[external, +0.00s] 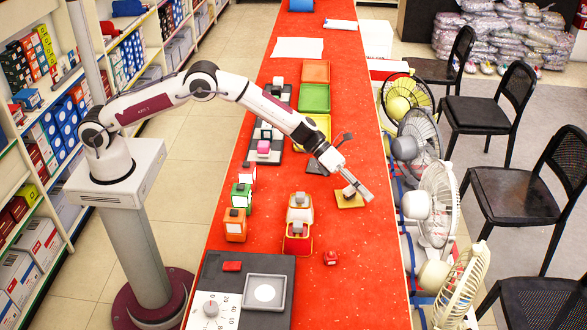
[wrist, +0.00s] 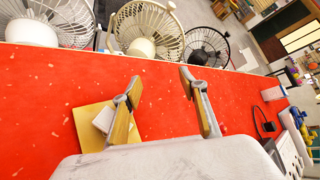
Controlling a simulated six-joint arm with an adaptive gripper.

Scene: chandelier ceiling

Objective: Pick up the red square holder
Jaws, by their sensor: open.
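A red square holder (external: 298,244) stands on the red table, directly in front of a white holder of similar shape. The red square holder cannot be made out in the wrist view.
A yellow square plate (external: 349,201) is by my gripper; a pale block lies on it in the wrist view. Orange (external: 235,231) and green (external: 241,196) holders stand left. A small red item (external: 331,258) is right of the red holder. Fans (external: 438,205) line the right edge.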

